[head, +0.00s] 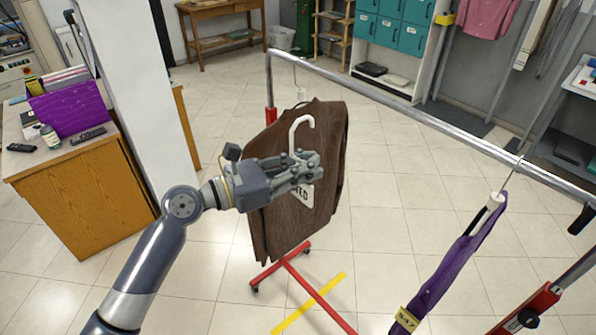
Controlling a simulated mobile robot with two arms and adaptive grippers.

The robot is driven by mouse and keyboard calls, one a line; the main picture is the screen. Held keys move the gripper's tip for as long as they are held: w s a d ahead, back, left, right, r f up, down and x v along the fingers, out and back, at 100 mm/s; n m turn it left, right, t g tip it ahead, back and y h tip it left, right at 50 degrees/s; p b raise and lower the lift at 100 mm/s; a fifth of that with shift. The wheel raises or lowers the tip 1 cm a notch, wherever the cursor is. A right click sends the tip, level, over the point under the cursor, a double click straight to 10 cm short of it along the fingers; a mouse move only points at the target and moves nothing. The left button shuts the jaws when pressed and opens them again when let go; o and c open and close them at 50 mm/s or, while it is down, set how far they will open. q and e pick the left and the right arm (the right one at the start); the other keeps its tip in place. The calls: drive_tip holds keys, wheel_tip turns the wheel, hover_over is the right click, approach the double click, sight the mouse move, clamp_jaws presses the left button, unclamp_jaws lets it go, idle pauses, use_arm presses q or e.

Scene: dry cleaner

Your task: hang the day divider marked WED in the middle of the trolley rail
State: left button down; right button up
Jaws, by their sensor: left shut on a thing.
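My left gripper (305,170) is shut on the white day divider (304,196). The divider's white open hook (298,128) points up above the fingers, and its lower plate shows the letters "ED" below them; the first letter is hidden. The trolley rail (400,108) is a grey metal bar running from the upper middle down to the right edge. The divider appears to the left of the rail's middle stretch and in front of a brown garment (335,150); I cannot tell the gap. My right gripper is not in view.
The brown garment hangs near the rail's far left end. A purple garment (455,260) with a yellow tag hangs near the right end. The rail between them is clear. A wooden counter (85,190) and a white pillar (130,90) stand at left.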

use_arm(q)
drive_tip(key=w+a+b+x, duration=0.2)
drive_tip(key=b+x, duration=0.7)
drive_tip(key=x, duration=0.7)
drive_tip(key=shift+w+d, duration=0.3)
drive_tip(key=shift+w, duration=0.65)
drive_tip(key=shift+a+r, duration=0.1)
drive_tip(key=shift+r, duration=0.05)
idle(0.4)
drive_tip(key=shift+w+d+g, duration=0.3)
drive_tip(key=shift+w+d, duration=0.3)
drive_tip(key=shift+d, duration=0.15)
